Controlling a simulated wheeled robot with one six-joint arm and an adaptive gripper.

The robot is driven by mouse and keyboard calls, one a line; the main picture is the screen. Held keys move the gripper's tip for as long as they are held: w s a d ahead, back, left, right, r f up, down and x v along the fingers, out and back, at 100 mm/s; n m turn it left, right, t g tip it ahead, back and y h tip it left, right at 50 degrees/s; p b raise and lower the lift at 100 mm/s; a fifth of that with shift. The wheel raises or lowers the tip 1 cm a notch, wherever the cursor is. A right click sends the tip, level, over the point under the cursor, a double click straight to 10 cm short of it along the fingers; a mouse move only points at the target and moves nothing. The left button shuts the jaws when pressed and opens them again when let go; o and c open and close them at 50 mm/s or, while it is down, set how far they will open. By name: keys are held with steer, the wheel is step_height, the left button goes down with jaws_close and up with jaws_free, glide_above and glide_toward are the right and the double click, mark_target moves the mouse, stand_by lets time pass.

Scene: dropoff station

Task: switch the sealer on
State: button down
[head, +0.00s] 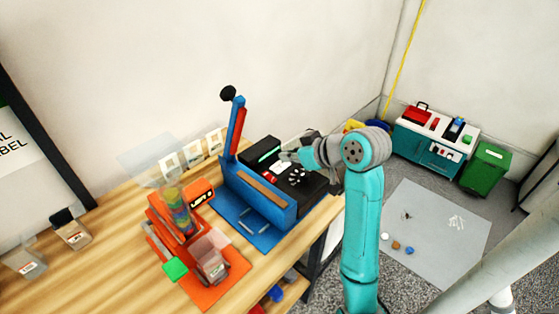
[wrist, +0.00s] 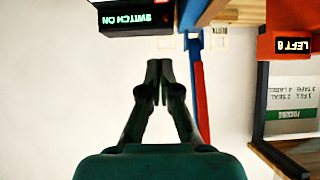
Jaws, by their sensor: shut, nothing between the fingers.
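The sealer (head: 262,192) is a blue machine on the wooden table, with a raised blue and red lever arm (head: 237,132) ending in a black knob. Its black control box at the right bears a small green display (head: 266,154), a white and red switch (head: 281,167) and a dial (head: 297,176). In the wrist view the display reads "SWITCH ON" (wrist: 138,18), upside down. My gripper (head: 286,157) is shut and empty, over the control box close to the switch; whether it touches is unclear.
An orange dispenser (head: 185,225) with a display stands left of the sealer; it reads "LEFT 8" in the wrist view (wrist: 291,44). White cards (head: 193,151) stand along the wall. A teal cabinet (head: 435,145) and green bin (head: 486,165) stand on the floor at right.

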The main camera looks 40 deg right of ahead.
steer(key=shift+v, duration=1.05)
steer(key=shift+w+r, duration=0.1)
steer(key=shift+r, duration=0.05)
steer(key=shift+a+f, duration=0.45)
glide_above(267, 177)
steer(key=f, duration=0.6)
steer(key=shift+s, duration=0.3)
step_height(267, 177, down, 3)
steer(key=shift+w, duration=0.15)
steer(key=shift+w+f, duration=0.1)
steer(key=shift+f, duration=0.25)
